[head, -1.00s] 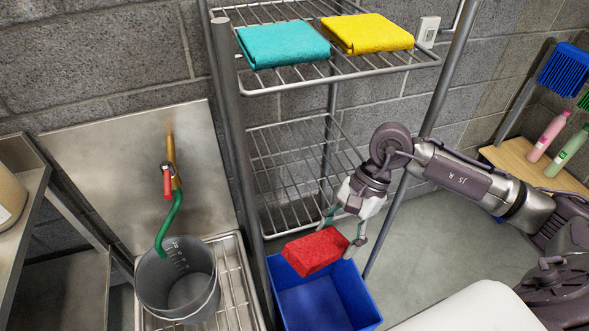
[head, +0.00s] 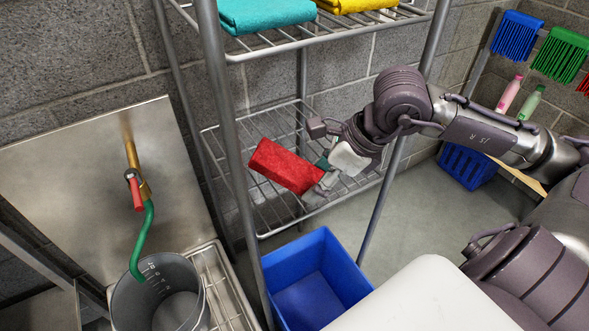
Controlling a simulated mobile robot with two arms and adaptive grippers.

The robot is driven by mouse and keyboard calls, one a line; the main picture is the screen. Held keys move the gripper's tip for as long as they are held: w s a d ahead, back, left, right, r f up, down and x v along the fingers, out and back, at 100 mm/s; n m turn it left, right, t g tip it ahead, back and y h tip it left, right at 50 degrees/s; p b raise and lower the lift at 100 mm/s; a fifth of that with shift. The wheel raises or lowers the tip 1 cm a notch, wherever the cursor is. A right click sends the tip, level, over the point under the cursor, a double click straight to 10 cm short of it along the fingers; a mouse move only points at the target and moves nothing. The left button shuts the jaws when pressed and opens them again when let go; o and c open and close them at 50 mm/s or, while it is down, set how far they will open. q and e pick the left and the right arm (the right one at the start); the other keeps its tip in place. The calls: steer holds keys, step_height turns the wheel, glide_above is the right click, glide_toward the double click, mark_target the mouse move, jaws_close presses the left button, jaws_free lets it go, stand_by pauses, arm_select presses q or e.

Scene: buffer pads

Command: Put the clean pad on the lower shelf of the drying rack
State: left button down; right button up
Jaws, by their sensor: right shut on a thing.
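A red pad (head: 284,167) is held in my right gripper (head: 325,178), which is shut on its right end. The pad is tilted and shows in front of and over the lower wire shelf (head: 272,216) of the drying rack. I cannot tell whether it touches the shelf. The upper shelf (head: 284,43) holds a teal pad (head: 266,15) and a yellow pad (head: 352,4), both partly cut off at the top. My left gripper is not in view.
A blue bin (head: 318,284) stands on the floor below the rack's front. A grey bucket (head: 160,298) with a green hose sits in the sink area at left. Rack posts (head: 232,150) stand on either side of the pad. Blue and green brushes (head: 516,36) hang at right.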

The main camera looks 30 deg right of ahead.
steer(key=w+f, duration=0.2)
steer(key=w, duration=0.1)
steer(key=w+d+f+p, duration=0.1)
steer(key=w, duration=0.2)
steer(key=w+d+f+p, duration=0.1)
steer(key=w+f, duration=0.1)
steer(key=w, duration=0.1)
steer(key=shift+w+d+f, duration=0.1)
steer(key=shift+w+f, duration=0.05)
steer(key=shift+f, duration=0.2)
step_height(320, 180, down, 4)
steer(key=shift+r+p, duration=0.1)
steer(key=shift+p, duration=0.2)
steer(key=shift+f, duration=0.25)
steer(key=o, duration=1.1)
steer(key=shift+o, duration=0.2)
steer(key=shift+r, duration=0.1)
steer(key=shift+d+r, duration=0.1)
steer(key=shift+r, duration=0.1)
steer(key=b+v, duration=0.1)
steer(key=v, duration=1)
steer(key=shift+r, duration=0.3)
